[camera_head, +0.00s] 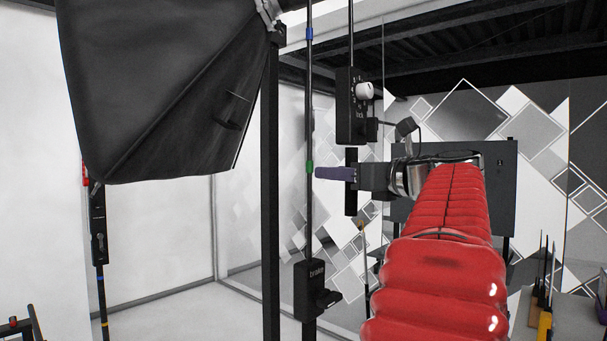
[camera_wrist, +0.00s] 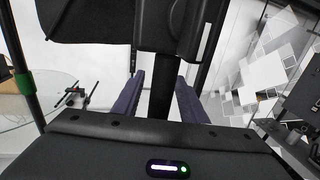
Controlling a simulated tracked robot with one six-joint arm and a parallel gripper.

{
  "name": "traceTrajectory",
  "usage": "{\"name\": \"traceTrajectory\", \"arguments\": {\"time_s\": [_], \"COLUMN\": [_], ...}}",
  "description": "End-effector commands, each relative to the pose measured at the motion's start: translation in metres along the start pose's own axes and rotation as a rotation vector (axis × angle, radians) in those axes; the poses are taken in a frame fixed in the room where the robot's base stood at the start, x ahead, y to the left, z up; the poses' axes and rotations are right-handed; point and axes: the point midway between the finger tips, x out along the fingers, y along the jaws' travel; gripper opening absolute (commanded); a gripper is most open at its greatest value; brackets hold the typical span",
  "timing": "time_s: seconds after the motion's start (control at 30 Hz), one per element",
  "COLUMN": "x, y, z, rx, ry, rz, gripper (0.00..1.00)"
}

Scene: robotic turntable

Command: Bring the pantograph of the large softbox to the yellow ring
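The large softbox (camera_head: 165,90) hangs black at the upper left in the head view. A black control box (camera_head: 350,105) with a white knob hangs right of it, with a black bar (camera_head: 351,204) below. My gripper (camera_head: 318,172) has purple fingers pointing left across this bar. In the wrist view the fingers of my gripper (camera_wrist: 160,85) are apart, with a dark bar (camera_wrist: 163,92) between them and light gaps on both sides. A yellow ring (camera_head: 104,323) shows on the thin pole at the lower left. Which pole belongs to the softbox's pantograph is unclear.
A thin pole carries a blue ring (camera_head: 309,34), a green ring (camera_head: 309,167) and a lower black box (camera_head: 315,290), close left of my fingers. A thick black post (camera_head: 271,200) stands beside it. A dark panel (camera_head: 495,185) is behind my arm.

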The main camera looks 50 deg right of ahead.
Motion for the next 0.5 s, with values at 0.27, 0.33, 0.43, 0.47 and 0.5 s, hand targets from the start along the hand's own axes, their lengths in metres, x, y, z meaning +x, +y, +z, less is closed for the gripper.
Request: {"name": "traceTrajectory", "arguments": {"time_s": [0.27, 0.33, 0.43, 0.47, 0.5], "x": [-0.001, -0.005, -0.013, -0.015, -0.02], "y": [-0.001, -0.001, -0.001, -0.002, -0.002], "z": [-0.001, -0.001, -0.001, -0.001, -0.001], "rx": [0.002, 0.002, 0.002, 0.002, 0.002], "ry": [0.001, 0.001, 0.001, 0.001, 0.001], "rz": [0.0, -0.001, -0.001, -0.002, -0.002], "gripper": [0.39, 0.39, 0.39, 0.39, 0.39]}}
